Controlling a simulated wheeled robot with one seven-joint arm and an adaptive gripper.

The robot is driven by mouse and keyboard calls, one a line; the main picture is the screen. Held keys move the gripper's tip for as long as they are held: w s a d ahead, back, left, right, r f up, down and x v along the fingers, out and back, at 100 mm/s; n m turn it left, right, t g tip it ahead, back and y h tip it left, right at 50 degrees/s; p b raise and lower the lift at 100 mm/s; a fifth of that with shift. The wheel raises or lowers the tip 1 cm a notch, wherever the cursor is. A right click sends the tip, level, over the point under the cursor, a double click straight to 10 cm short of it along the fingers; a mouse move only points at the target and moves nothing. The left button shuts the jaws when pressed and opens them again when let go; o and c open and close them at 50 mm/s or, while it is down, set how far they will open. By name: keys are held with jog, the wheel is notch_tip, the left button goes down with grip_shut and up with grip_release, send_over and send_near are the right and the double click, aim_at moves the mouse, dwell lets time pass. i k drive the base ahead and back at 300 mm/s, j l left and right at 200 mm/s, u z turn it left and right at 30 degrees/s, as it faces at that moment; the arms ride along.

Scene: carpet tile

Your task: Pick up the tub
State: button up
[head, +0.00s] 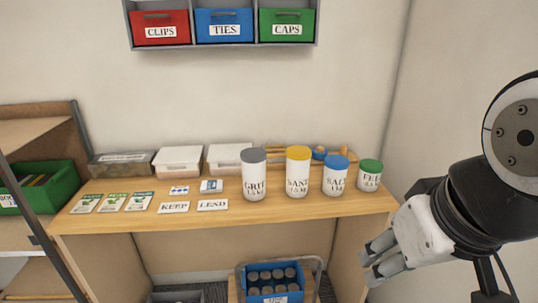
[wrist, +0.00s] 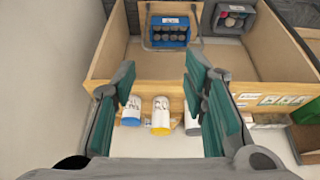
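Several white tubs stand in a row on the wooden bench. They are a grey-lidded GRIT tub (head: 254,176), a yellow-lidded SAND tub (head: 298,172), a blue-lidded SALT tub (head: 335,178) and a smaller green-lidded tub (head: 370,177). My gripper (head: 372,261) is off the bench's front right corner, apart from the tubs. In the wrist view my gripper (wrist: 161,72) is open and empty. Beyond its fingers show the SALT tub (wrist: 132,110), the SAND tub (wrist: 161,115) and part of the GRIT tub (wrist: 192,125), partly hidden by a finger.
KEEP (head: 174,207) and LEND (head: 213,205) cards and seed packets (head: 113,202) lie on the bench's left half. Lidded boxes (head: 178,160) and a wooden rack stand behind. A blue crate (head: 274,282) of cans sits below. Walls close off the back and right.

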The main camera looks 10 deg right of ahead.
aim_at(298, 156)
jog(key=i, duration=1.4)
